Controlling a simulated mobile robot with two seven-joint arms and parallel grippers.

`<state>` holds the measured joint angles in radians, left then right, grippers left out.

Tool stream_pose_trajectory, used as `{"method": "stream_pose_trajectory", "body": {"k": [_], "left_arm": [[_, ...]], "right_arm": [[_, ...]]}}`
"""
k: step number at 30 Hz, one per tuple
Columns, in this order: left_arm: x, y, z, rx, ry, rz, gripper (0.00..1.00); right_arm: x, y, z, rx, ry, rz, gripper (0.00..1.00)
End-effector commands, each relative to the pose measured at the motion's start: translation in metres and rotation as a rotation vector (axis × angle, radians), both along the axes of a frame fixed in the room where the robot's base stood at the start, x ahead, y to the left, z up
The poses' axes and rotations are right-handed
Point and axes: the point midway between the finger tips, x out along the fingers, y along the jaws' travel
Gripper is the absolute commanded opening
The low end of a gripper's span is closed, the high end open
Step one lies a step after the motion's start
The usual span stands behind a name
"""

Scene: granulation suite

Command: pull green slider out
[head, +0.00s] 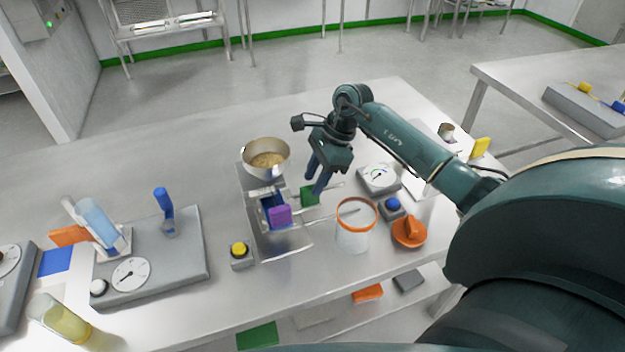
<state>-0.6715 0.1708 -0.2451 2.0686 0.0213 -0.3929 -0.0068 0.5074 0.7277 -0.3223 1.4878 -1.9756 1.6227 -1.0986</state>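The green slider (308,196) is a small green block on the right side of a metal unit at the middle of the table. Thin metal rails run out to the right near it. My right gripper (315,184) points down just above and beside the green slider. Its two blue fingers stand apart with nothing seen between them. I cannot tell whether a fingertip touches the slider. My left gripper is out of view.
A metal bowl of tan granules (266,158) tops the unit, with a purple block (280,216) at its front. A yellow button (239,250) sits front left.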

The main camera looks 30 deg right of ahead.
Motion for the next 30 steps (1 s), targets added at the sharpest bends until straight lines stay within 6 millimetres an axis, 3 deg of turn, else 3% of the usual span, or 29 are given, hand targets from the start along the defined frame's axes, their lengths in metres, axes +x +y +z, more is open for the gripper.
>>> {"method": "stream_pose_trajectory", "body": {"k": [6, 15, 28, 30], "left_arm": [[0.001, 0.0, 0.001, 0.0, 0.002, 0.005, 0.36], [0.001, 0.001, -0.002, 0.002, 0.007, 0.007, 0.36], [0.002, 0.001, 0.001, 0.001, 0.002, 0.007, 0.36], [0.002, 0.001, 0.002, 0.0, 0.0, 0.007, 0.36]], "right_arm": [[0.002, 0.007, -0.017, 0.0, 0.0, -0.001, 0.36], [0.002, 0.007, -0.019, 0.0, 0.0, 0.0, 0.36], [0.002, 0.007, -0.019, -0.001, 0.0, 0.0, 0.01], [0.002, 0.007, -0.019, -0.001, 0.0, 0.0, 0.0]]}}
